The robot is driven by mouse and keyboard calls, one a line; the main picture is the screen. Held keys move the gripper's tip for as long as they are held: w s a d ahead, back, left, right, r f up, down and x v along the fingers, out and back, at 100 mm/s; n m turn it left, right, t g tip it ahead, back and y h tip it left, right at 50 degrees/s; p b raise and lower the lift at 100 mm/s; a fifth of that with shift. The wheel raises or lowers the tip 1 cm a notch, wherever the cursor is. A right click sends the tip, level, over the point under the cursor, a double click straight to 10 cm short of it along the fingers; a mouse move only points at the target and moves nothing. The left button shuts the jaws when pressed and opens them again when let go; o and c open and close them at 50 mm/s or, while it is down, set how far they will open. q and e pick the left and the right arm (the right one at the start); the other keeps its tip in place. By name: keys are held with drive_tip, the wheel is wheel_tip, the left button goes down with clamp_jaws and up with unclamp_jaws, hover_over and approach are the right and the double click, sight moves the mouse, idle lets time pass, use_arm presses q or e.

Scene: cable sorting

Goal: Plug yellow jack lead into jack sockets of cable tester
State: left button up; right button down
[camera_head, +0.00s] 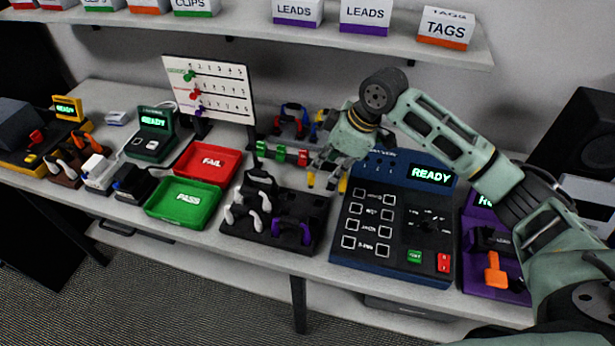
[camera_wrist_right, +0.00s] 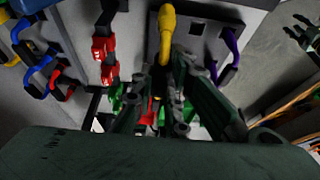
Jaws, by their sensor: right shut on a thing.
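My right gripper (camera_head: 328,182) is shut on the yellow jack lead (camera_head: 343,184), just left of the cable tester's upper left corner. The right wrist view shows the lead's yellow end (camera_wrist_right: 167,22) standing out beyond the fingers (camera_wrist_right: 163,80); its other end is mostly hidden. The cable tester (camera_head: 345,247) is a blue box with a lit READY display and paired square sockets (camera_head: 375,197) in rows on its left half. The socket labels are too small to read surely. A dark jointed shape at the wrist view's right edge looks like my left gripper (camera_wrist_right: 302,34).
A black lead holder (camera_head: 262,240) with white and purple leads stands left of the tester. Red (camera_head: 207,163) and green (camera_head: 185,203) trays lie farther left. A purple tester (camera_head: 480,278) stands close on the right. A shelf (camera_head: 250,28) with labelled boxes hangs above.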

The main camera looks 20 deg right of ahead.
drive_tip(key=d+r, duration=0.1)
drive_tip(key=s+d, duration=0.1)
drive_tip(key=d, duration=0.1)
drive_tip(key=s+d+r+b, duration=0.1)
drive_tip(key=shift+s+d+r, duration=0.15)
drive_tip(key=shift+s+r, duration=0.1)
drive_tip(key=shift+r, duration=0.05)
drive_tip(key=p+v, duration=0.4)
drive_tip(key=shift+a+r, duration=0.15)
drive_tip(key=shift+a, duration=0.05)
drive_tip(key=shift+w, duration=0.1)
